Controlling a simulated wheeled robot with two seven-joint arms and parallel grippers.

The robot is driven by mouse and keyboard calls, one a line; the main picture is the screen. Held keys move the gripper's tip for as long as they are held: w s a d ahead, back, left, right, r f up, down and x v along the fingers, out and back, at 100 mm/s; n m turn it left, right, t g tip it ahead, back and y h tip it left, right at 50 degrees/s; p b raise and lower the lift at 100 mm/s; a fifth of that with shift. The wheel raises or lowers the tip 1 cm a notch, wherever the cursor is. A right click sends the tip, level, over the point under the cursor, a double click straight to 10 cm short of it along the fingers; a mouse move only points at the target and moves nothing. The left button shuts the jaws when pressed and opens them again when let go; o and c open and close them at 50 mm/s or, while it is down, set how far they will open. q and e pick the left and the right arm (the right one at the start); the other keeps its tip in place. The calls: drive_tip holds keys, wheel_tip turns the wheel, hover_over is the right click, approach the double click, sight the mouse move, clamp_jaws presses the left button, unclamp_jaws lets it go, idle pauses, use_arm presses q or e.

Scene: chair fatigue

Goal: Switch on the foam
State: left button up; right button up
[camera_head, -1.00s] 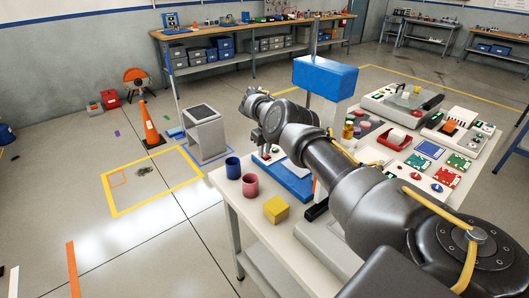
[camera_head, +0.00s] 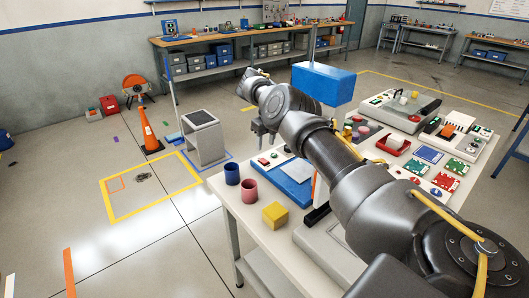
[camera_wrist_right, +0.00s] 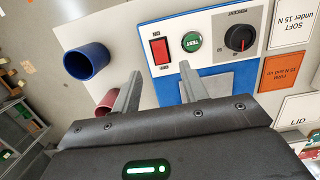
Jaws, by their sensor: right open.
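The foam tester is a blue-based unit (camera_head: 298,190) with a white control panel on the near table. In the right wrist view its panel (camera_wrist_right: 212,38) carries a red rocker switch (camera_wrist_right: 160,50), a green TEST button (camera_wrist_right: 192,42) and a black PERCENT knob (camera_wrist_right: 239,38). I cannot tell which side of the rocker is pressed. My right gripper (camera_head: 262,134) is above the panel in the head view. In the right wrist view its two fingers (camera_wrist_right: 159,66) are apart with nothing between them, close below the switch in the picture. My left gripper is not in view.
A blue cup (camera_head: 232,174), a pink cup (camera_head: 249,190) and a yellow cube (camera_head: 275,215) stand at the table's left side. A blue block (camera_head: 323,83) rises behind my right arm. Label cards (camera_wrist_right: 290,30) lie right of the panel in the wrist view.

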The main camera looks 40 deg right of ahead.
sight(263, 160)
drive_tip(key=r, duration=0.3)
drive_tip(key=shift+s+r+p, duration=0.3)
drive_tip(key=shift+r+p, duration=0.05)
drive_tip(key=shift+p, duration=0.05)
drive_tip(key=f, duration=0.3)
drive_tip(key=w+f, duration=0.1)
drive_tip(key=f, duration=0.6)
drive_tip(key=shift+w+f, duration=0.2)
drive_tip(key=shift+f, duration=0.05)
drive_tip(key=shift+w+f, duration=0.1)
drive_tip(key=shift+w, duration=0.1)
